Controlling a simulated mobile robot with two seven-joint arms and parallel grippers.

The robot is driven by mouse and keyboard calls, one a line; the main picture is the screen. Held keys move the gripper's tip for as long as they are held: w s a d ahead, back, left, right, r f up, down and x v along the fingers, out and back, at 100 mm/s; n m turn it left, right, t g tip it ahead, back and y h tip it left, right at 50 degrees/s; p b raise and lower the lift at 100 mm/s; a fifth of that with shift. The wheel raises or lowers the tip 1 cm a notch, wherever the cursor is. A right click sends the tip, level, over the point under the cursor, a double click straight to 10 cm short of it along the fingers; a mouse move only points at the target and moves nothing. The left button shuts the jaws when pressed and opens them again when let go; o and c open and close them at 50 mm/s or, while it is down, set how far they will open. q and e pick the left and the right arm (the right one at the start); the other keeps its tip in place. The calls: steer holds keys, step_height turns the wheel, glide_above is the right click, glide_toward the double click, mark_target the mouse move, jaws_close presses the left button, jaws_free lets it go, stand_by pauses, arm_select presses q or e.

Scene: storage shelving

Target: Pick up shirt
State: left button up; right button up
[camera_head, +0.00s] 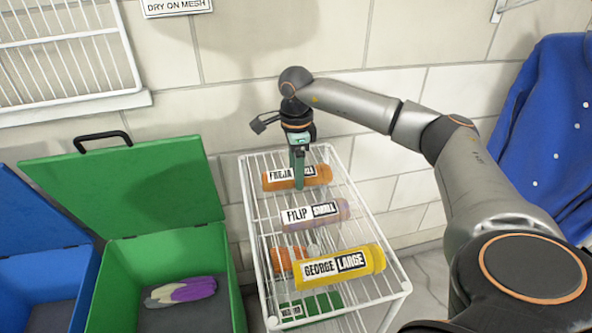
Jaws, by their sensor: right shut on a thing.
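The wire rack (250,200) holds several rolled, labelled bundles that could be shirts, though I cannot tell for sure. The far one is an orange roll (318,178) with a name label partly hidden by my gripper. A pale purple roll (338,208) labelled "FILIP SMALL" lies in the middle. A yellow roll (372,254) labelled "GEORGE LARGE" lies nearest. My right gripper (299,178) points down from above and is shut on the orange roll, which is at the level of the rack's top. My left gripper is out of view.
An open green bin (225,262) with a purple and grey cloth (182,291) stands left of the rack, beside a blue bin (35,264). A large blue garment (555,130) with white dots is at right. The tiled wall (400,45) stands close behind the rack.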

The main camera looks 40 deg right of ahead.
steer(key=shift+c, duration=0.9)
steer(key=shift+r, duration=0.15)
steer(key=shift+r, duration=0.3)
step_height(320, 180, up, 2)
steer(key=shift+w+r+p, duration=0.1)
steer(key=shift+p, duration=0.2)
steer(key=s+a+r+p, duration=0.1)
steer(key=s+a+r, duration=0.2)
steer(key=a+r, duration=0.7)
steer(key=shift+s+a, duration=0.4)
steer(key=shift+a, duration=1.4)
steer(key=shift+f, duration=0.1)
